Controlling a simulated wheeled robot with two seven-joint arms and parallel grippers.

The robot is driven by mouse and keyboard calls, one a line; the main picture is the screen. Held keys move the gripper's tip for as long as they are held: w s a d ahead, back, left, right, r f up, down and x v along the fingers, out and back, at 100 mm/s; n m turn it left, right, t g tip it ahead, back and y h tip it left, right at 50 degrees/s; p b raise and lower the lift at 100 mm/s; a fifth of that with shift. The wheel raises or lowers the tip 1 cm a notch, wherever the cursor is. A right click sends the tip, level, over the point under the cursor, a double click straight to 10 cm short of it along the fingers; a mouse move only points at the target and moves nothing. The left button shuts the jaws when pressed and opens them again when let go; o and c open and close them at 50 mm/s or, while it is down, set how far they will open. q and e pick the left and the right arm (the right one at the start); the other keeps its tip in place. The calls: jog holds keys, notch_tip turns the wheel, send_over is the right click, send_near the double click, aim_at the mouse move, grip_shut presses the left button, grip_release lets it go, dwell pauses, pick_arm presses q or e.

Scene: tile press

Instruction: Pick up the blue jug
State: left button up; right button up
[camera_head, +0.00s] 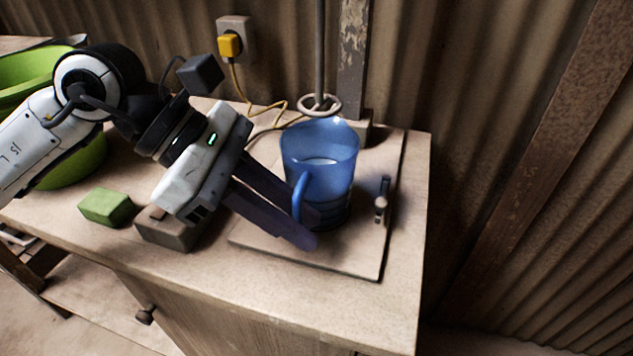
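The blue jug (328,158) is translucent and stands upright on a thin square board at the right end of the worktop. Its handle (299,196) faces the front left, toward my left gripper. My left gripper (312,229) reaches in from the left, low beside the jug. Its two dark fingers are apart, and the lower part of the handle appears between them. Whether either finger touches the handle I cannot tell. The near finger hides the handle's lower end and part of the jug's base. My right gripper is not in view.
The board (345,256) carries a small metal latch (381,201) right of the jug. A vertical rod with a ring (319,104) stands close behind the jug. A green block (106,207), a brown block (166,230) and green bowls (30,68) are to the left.

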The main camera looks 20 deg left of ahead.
pick_arm(q)
jog(key=shift+x, duration=1.9)
jog(key=shift+w+d+r, duration=0.1)
jog(key=shift+d+r, duration=0.05)
jog(key=shift+r, duration=0.05)
grip_shut()
jog(key=shift+r, duration=0.1)
